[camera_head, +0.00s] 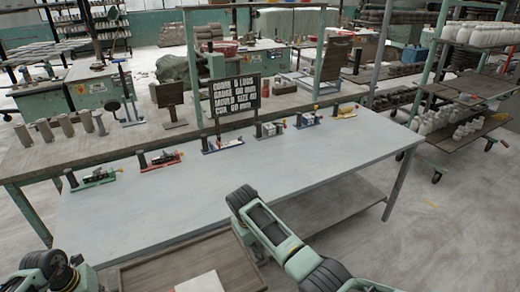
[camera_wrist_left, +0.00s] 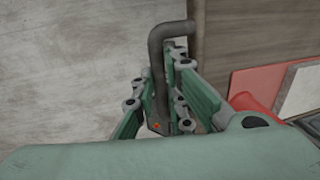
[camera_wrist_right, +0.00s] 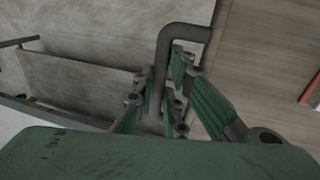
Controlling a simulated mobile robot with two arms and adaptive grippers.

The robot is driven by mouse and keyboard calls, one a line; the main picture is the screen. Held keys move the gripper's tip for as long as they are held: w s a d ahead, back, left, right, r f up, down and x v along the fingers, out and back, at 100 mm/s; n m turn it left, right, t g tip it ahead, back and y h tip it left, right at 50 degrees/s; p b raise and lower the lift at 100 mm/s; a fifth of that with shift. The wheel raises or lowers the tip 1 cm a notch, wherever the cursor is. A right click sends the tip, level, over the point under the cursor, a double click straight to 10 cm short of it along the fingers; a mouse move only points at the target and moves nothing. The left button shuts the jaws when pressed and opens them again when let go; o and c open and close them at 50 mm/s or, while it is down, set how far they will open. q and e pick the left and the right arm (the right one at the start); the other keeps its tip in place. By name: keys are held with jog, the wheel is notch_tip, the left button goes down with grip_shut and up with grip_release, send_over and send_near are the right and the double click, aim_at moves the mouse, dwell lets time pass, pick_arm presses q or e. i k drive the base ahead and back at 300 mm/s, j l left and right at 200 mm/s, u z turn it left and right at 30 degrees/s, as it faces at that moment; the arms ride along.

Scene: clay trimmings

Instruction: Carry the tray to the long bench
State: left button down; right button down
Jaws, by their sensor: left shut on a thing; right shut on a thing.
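The wooden tray (camera_head: 142,272) is at the bottom of the head view, held in front of a long grey bench (camera_head: 290,165) and partly cut off. A pale slab (camera_head: 203,284) lies in it; the left wrist view also shows a red item (camera_wrist_left: 255,88) beside a pale one (camera_wrist_left: 299,92). My left gripper (camera_wrist_left: 165,112) is shut on the tray's dark bent left handle (camera_wrist_left: 156,60). My right gripper (camera_wrist_right: 163,100) is shut on the matching right handle (camera_wrist_right: 185,33). In the head view the right gripper (camera_head: 250,250) is at the tray's right side, partly hidden by its arm.
The bench's near half is bare. A brown bench (camera_head: 120,148) stands behind it. A rack of pale pots (camera_head: 450,125) stands right. Floor is clear at right.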

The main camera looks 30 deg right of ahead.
aim_at(167, 204)
jog(key=i, duration=1.35)
